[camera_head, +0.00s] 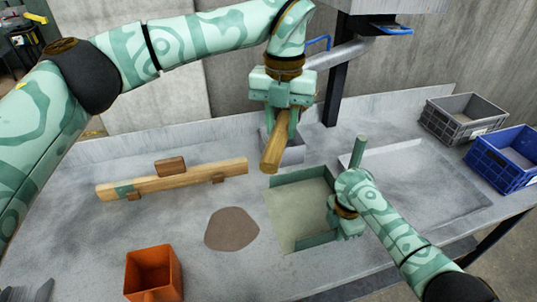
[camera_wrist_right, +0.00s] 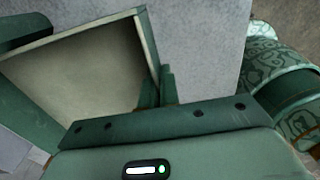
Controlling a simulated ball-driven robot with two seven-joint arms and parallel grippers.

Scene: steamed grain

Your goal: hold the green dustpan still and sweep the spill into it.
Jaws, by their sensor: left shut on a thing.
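The green dustpan (camera_head: 298,176) lies on the grey table with its pale floor facing up. Its open side faces the brown spill (camera_head: 231,229), a flat patch just left of it and apart from it. My right gripper (camera_head: 345,218) is at the dustpan's right side. In the right wrist view its fingers (camera_wrist_right: 168,88) are by the dustpan's rim (camera_wrist_right: 147,50); whether they grip it is unclear. My left gripper (camera_head: 282,128) is shut on a wooden piece (camera_head: 273,154), held above the dustpan's far edge. The far part of that piece is hidden by the gripper.
A wooden bar (camera_head: 175,180) with a green band lies at left, with a brown block (camera_head: 170,166) by it. An orange box (camera_head: 153,273) stands in front. Grey (camera_head: 463,117) and blue (camera_head: 503,158) crates stand at right. A green post (camera_head: 358,151) rises behind my right gripper.

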